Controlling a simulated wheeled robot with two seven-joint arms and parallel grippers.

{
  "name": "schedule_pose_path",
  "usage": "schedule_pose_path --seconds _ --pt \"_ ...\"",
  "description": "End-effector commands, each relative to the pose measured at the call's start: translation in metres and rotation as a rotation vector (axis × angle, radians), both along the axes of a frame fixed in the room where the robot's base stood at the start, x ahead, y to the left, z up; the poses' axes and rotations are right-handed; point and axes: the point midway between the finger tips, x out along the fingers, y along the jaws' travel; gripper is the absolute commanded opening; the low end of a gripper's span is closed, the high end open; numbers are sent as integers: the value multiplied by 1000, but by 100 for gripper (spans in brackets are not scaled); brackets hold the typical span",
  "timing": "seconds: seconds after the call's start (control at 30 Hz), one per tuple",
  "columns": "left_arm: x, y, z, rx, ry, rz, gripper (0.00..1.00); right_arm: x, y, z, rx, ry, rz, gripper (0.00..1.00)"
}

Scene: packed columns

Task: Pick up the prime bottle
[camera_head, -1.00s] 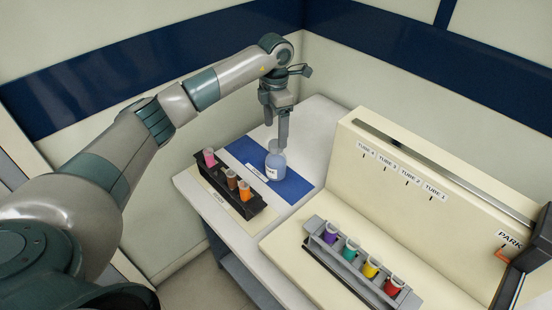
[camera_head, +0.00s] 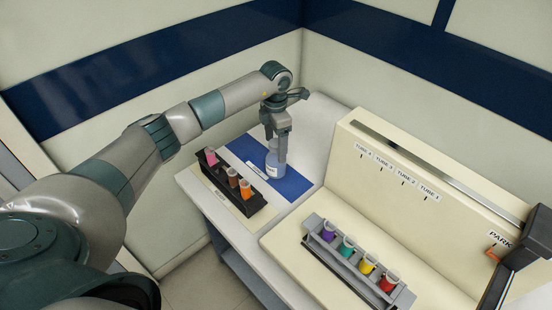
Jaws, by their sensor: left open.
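The prime bottle (camera_head: 273,171) is a small pale-blue bottle with a white label. It stands upright on a blue mat (camera_head: 292,186) at the back of the white table. My left gripper (camera_head: 275,147) points down at the bottle's top, with its fingers overlapping the upper part of the bottle in this view. The gripper is open, and I cannot tell whether a finger touches the bottle. The bottle's neck is partly hidden by the fingers. My right gripper is out of view.
A black rack (camera_head: 230,184) with pink, brown and orange tubes stands left of the mat. A grey rack (camera_head: 350,272) with purple, teal, yellow and red tubes sits on the cream station (camera_head: 400,215) at right. Walls stand close behind the table.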

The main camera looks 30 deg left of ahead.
Motion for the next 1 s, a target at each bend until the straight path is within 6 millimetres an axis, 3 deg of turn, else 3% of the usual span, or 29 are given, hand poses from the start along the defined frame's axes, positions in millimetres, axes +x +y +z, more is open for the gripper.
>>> schedule_pose_path --seconds 0.13,0.33,0.83,1.0 --pt "-4 -1 -13 0 4 0 75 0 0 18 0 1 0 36" --pt "-2 -1 -34 -1 1 0 75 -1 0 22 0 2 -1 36" --pt "-2 -1 -36 0 0 0 75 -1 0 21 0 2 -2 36" --pt "-2 -1 -36 0 0 0 35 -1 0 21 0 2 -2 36"
